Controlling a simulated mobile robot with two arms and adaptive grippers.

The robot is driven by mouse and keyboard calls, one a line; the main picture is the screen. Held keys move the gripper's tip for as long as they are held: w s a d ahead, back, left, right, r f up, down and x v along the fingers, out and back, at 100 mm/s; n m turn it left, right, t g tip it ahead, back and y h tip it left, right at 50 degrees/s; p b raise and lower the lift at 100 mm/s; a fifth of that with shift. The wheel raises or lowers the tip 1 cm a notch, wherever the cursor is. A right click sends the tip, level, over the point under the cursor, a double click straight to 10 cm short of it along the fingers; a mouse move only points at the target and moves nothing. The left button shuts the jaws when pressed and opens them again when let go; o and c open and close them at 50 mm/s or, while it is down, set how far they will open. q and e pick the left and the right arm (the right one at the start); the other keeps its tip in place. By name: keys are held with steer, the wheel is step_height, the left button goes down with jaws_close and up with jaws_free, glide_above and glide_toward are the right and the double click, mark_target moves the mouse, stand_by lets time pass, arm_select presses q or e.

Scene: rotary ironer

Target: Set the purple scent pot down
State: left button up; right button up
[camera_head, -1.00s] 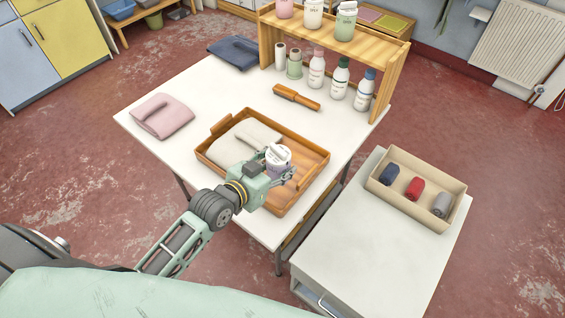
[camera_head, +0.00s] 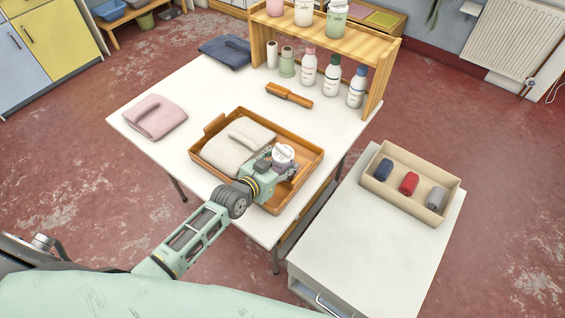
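The purple scent pot (camera_head: 281,163) has a pale purple body and a white top. It is upright, over the right part of the wooden tray (camera_head: 299,185) on the white table. My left gripper (camera_head: 283,167) reaches in from the lower left and its fingers are closed around the pot's sides. The gripper hides the pot's base, so I cannot tell if it touches the tray floor. My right gripper is not in view.
A folded beige cloth (camera_head: 232,149) fills the tray's left part. A pink cloth (camera_head: 154,117), a brush (camera_head: 289,96) and several bottles stand or lie around it. A wooden shelf (camera_head: 345,45) holds more pots. A box (camera_head: 440,212) of rolled cloths sits on the cabinet (camera_head: 345,250) at right.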

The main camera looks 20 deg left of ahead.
arm_select(q)
steer(key=shift+f, duration=0.2)
steer(key=o, duration=1)
steer(key=shift+r, duration=0.15)
steer(key=shift+s+r, duration=0.15)
steer(key=v, duration=1)
steer(key=shift+s+a, duration=0.15)
steer(key=shift+s, duration=0.2)
steer(key=shift+s+a+r, duration=0.15)
steer(key=shift+s+r, duration=0.2)
steer(key=shift+s, duration=0.1)
